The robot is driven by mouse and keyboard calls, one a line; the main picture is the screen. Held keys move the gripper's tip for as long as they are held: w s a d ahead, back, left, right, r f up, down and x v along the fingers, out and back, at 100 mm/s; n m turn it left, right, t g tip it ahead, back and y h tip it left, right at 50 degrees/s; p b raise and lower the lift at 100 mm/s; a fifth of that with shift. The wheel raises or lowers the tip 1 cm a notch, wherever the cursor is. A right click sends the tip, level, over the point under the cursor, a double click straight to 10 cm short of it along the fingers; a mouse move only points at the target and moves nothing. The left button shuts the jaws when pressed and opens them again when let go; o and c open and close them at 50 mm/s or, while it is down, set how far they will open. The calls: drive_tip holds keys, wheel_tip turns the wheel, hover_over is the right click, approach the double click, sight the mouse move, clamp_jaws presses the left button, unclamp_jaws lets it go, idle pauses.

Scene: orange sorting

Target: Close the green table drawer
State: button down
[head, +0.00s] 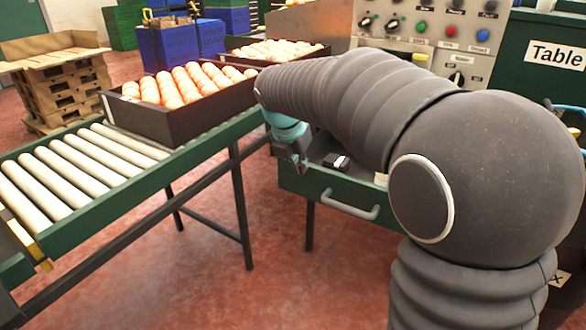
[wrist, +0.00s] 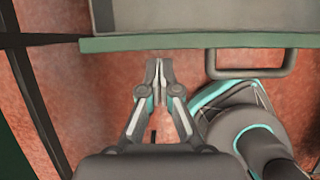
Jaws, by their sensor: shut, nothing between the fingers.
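The green table drawer (head: 310,180) is pulled out from the green table in the head view, with a grey bar handle (head: 346,208) on its front. A small black-and-white item (head: 337,162) lies inside it. My arm hides much of the drawer's right part. In the wrist view, the drawer's front edge (wrist: 190,42) runs across the top, and its handle (wrist: 250,64) is at the right. My gripper (wrist: 159,62) is shut and empty, with its tips just short of the front edge, left of the handle. I cannot tell whether they touch it.
A roller conveyor (head: 90,170) runs along the left, carrying a dark crate (head: 190,122) of oranges. A second crate (head: 240,52) stands behind. A control panel (head: 425,35) rises at the back. Red floor is open below the drawer.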

drive_tip(key=shift+w+d, duration=0.2)
drive_tip(key=shift+w, duration=0.05)
